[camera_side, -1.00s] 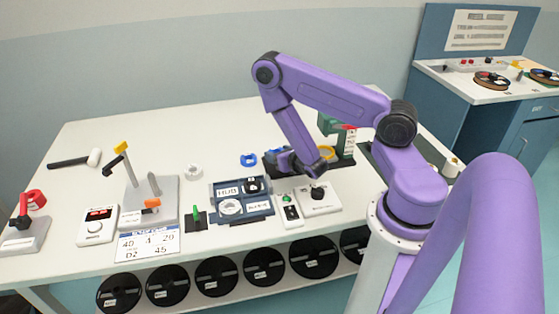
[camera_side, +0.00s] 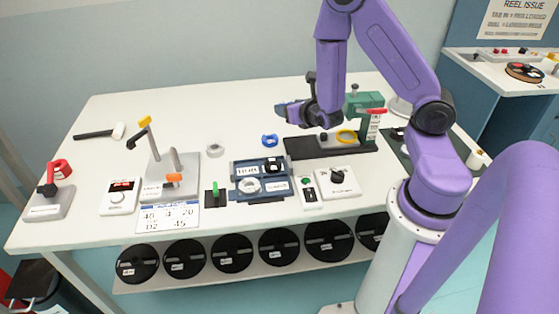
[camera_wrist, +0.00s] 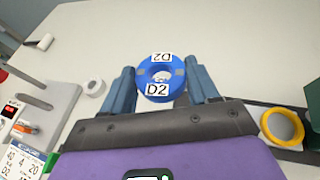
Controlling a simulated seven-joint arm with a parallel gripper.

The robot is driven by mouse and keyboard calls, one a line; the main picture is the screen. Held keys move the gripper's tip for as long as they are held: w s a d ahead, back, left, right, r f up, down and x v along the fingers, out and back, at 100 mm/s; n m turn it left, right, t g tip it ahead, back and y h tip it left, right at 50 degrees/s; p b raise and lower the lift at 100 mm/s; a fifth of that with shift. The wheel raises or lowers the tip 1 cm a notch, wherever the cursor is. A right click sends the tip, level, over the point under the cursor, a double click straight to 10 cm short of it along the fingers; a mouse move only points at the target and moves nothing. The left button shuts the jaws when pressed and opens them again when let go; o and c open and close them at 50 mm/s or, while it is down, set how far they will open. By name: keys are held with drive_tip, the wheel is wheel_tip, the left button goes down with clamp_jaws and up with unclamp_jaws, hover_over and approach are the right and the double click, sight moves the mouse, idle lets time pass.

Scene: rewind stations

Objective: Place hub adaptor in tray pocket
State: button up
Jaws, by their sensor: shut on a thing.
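In the wrist view a blue ring marked D2 (camera_wrist: 143,91), which looks like the hub adaptor, sits between the two fingers of my gripper (camera_wrist: 161,80), which is shut on it. The blue-grey tray (camera_side: 234,183) lies near the table's front, below and left of my gripper.
The green press (camera_side: 370,115) and a yellow ring (camera_side: 346,136) stand right. A switch box (camera_side: 308,189) and knob box (camera_side: 338,181) flank the tray's right.

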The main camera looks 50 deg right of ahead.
drive_tip(key=w+a+r+n+y, duration=0.1)
drive_tip(key=a+r+n+y, duration=0.1)
drive_tip(key=a+r, duration=1)
drive_tip(key=shift+w+a+t, duration=0.15)
drive_tip(key=shift+a+t, duration=0.25)
drive_tip(key=shift+a, duration=0.4)
drive_tip(key=shift+r, duration=0.1)
